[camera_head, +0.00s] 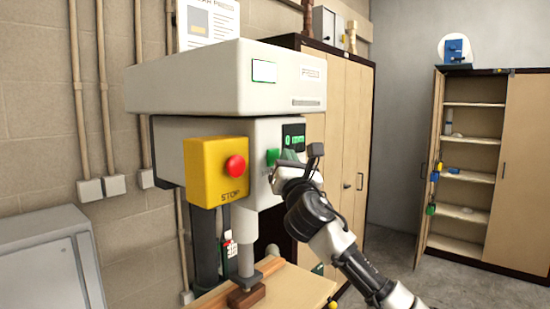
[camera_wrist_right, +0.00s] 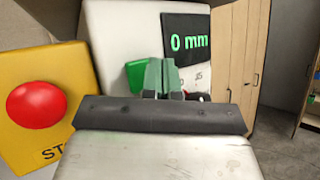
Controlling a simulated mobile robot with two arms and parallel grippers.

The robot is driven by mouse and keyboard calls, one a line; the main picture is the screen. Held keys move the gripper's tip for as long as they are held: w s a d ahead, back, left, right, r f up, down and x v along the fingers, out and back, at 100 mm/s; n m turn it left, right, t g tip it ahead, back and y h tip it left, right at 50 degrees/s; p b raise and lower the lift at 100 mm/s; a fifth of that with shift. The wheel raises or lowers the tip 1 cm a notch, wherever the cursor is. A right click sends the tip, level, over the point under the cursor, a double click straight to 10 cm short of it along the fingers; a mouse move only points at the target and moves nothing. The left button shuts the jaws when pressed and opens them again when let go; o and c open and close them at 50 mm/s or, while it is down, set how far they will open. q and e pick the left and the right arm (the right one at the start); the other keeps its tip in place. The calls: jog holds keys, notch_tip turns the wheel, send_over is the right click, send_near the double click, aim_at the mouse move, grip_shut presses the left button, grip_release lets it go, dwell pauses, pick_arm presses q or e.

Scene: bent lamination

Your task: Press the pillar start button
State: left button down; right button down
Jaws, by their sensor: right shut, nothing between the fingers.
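The press pillar has a green start button (camera_head: 271,157) on its light front panel, right of the yellow stop box (camera_head: 204,188). My right gripper (camera_head: 287,156) is shut and empty, its fingertips just right of the green button in the head view. In the right wrist view the green button (camera_wrist_right: 136,75) shows beside the greenish fingertips (camera_wrist_right: 162,74), which hide its right part. I cannot tell whether the fingertips touch it. A dark display (camera_wrist_right: 188,42) above reads 0 mm. My left gripper is not in view.
A red stop button (camera_head: 235,165) sits close left of the green button. The press head (camera_head: 190,90) overhangs above. Below are the press ram (camera_head: 246,255) and a wooden worktable (camera_head: 295,290). Wooden cabinets (camera_head: 340,130) stand behind, with open floor at the right.

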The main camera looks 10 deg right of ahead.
jog(key=s+d, duration=0.1)
jog(key=s, duration=0.1)
jog(key=s+d+p, duration=0.1)
jog(key=s+d, duration=0.1)
dwell(0.3)
dwell(0.4)
